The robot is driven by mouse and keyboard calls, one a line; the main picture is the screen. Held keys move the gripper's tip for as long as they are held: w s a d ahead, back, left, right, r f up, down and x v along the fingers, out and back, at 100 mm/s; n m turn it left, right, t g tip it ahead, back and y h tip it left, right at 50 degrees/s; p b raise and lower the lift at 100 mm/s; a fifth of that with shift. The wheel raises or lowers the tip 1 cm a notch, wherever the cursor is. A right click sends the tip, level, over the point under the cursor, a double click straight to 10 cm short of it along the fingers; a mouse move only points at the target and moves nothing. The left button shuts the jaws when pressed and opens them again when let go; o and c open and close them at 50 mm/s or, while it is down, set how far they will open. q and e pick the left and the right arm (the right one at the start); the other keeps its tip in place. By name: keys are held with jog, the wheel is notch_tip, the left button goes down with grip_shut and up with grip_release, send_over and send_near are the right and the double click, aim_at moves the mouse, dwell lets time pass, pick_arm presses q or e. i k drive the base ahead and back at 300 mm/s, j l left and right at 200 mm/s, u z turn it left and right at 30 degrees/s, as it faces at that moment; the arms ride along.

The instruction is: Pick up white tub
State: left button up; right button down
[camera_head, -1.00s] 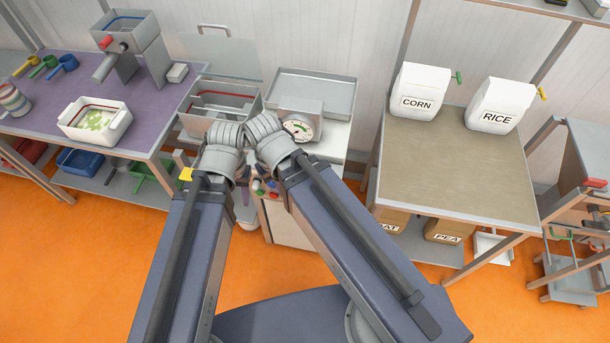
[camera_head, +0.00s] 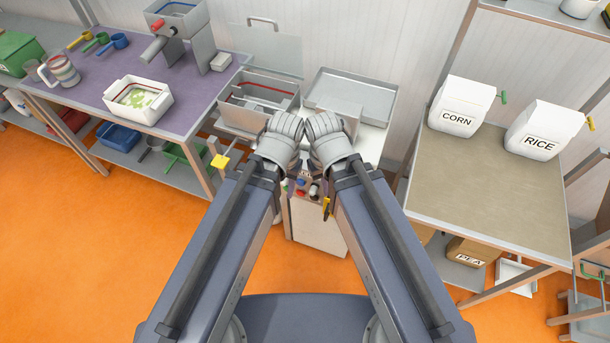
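The white tub (camera_head: 120,108) is an open rectangular box with a red line inside and pale green contents. It stands upright on the purple table at the left, near its front edge. My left gripper (camera_head: 285,133) and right gripper (camera_head: 325,132) are close together in the middle of the view, in front of the machine. Both are well to the right of the tub and apart from it. Their fingertips cannot be made out, and I see nothing held.
The purple table (camera_head: 200,106) also holds a hopper device (camera_head: 178,30), coloured scoops and a striped jug (camera_head: 63,70). A grey tray (camera_head: 362,92) tops the machine behind my grippers. CORN (camera_head: 461,105) and RICE (camera_head: 542,130) bags stand right. Orange floor is clear front left.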

aim_at(144, 101)
jog(key=i+j+u, duration=0.55)
jog(key=i+j, duration=0.25)
jog(key=i, duration=0.1)
